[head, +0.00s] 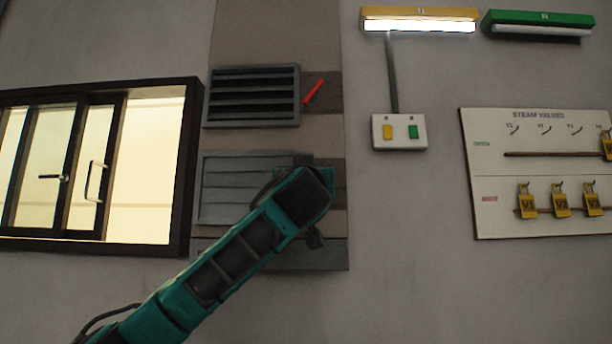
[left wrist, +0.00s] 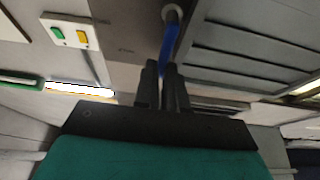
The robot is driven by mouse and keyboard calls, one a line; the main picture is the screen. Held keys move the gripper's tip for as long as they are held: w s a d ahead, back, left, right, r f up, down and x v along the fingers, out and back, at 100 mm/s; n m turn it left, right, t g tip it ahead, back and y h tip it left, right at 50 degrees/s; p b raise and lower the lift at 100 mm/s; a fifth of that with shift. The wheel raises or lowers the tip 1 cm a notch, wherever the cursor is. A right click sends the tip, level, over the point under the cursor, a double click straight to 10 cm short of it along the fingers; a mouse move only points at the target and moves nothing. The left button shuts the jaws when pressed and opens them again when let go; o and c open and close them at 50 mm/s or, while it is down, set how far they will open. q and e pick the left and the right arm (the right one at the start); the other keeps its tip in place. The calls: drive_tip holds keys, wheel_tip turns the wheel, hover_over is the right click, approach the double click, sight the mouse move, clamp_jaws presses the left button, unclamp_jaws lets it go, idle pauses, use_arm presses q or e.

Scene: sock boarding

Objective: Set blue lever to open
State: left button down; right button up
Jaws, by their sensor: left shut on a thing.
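The blue lever (left wrist: 170,42) shows in the left wrist view, running from a round grey pivot (left wrist: 172,13) on the wall to my left gripper (left wrist: 162,70). The two dark fingers are shut on the lever's free end. In the head view my left arm covers the lever and the fingers. The lower grey vent (head: 228,187) is beside the lever, and its slats look flat and shut. The same vent fills the upper right of the left wrist view (left wrist: 245,45). My right gripper is not in view.
Above is another vent (head: 253,97) with open slats and a tilted red lever (head: 314,91). A switch box (head: 399,132) and a steam valve board (head: 540,170) with yellow tags are to the right. A sliding window (head: 150,165) is at left.

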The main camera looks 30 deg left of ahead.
use_arm(q)
drive_tip(key=shift+w+d+f, duration=0.1)
drive_tip(key=shift+w+d+f+m+h, duration=0.45)
drive_tip(key=shift+m+h, duration=0.9)
drive_tip(key=shift+m, duration=1.7)
drive_tip(key=shift+w+d+f+m+h, duration=0.2)
drive_tip(key=shift+d+f+m+h, duration=0.4)
drive_tip(key=shift+m+h, duration=1.65)
drive_tip(key=shift+w+d+f+m+h, duration=0.35)
drive_tip(key=shift+d+m+h, duration=0.25)
drive_tip(key=shift+m, duration=3.3)
drive_tip(key=c, duration=1.2)
unclamp_jaws()
drive_tip(key=b+v, duration=0.3)
drive_tip(key=v, duration=1)
drive_tip(key=shift+d, duration=0.15)
drive_tip(key=shift+r, duration=0.15)
